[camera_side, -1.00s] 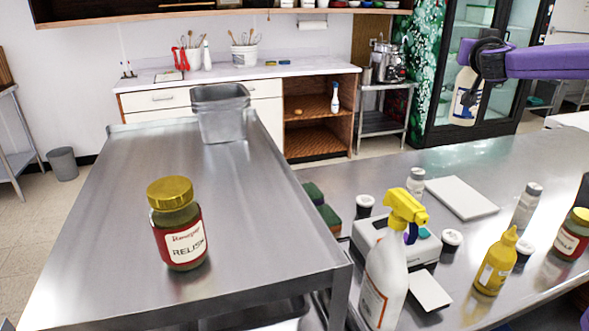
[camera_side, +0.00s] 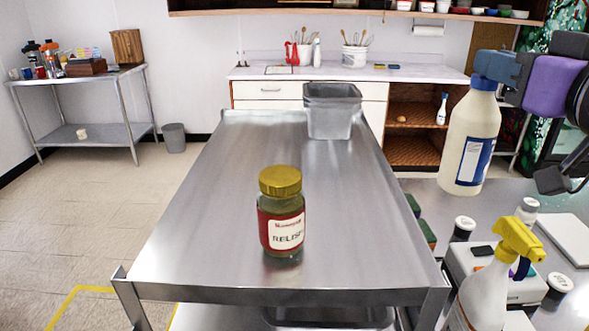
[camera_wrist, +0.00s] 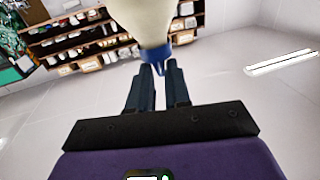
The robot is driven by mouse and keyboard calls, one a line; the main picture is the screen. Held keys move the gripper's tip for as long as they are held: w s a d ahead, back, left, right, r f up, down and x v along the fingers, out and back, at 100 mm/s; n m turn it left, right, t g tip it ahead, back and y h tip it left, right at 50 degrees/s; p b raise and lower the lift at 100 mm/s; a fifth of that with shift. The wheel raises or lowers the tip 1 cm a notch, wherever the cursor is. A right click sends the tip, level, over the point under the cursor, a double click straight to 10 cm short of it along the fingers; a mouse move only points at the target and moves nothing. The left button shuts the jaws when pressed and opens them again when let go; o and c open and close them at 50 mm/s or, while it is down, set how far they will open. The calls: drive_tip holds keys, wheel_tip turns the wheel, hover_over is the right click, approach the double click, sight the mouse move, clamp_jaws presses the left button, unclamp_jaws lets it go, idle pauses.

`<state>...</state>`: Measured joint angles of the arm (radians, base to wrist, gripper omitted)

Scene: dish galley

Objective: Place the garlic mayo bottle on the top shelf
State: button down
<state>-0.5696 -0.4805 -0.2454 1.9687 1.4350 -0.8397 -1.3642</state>
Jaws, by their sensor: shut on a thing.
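A cream bottle with a blue and white label (camera_side: 471,140) hangs upright in the side view, at the right; its label text is too small to read. My gripper (camera_side: 487,80) is shut on the bottle's blue cap and holds it above the level of the counter. In the wrist view the bottle (camera_wrist: 143,18) and its blue cap show at the tips of my gripper (camera_wrist: 160,75). The steel cart's top shelf (camera_side: 215,215) stands left of the bottle, with a gap between them.
A relish jar (camera_side: 281,215) stands near the cart's front, and a grey bin (camera_side: 332,110) at its back. The shelf between and around them is clear. A yellow-topped spray bottle (camera_side: 485,290) and several small items stand on the right counter.

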drive_tip(key=s+a+n+y, duration=0.1)
drive_tip(key=s+a+y, duration=0.1)
drive_tip(key=s+a, duration=0.15)
drive_tip(key=w+a+f, duration=0.9)
drive_tip(key=f, duration=0.3)
drive_tip(key=shift+w+a+f+g, duration=0.25)
drive_tip(key=shift+a+f+g, duration=0.05)
drive_tip(key=shift+f, duration=0.15)
drive_tip(key=c, duration=1.1)
unclamp_jaws()
drive_tip(key=shift+f, duration=0.1)
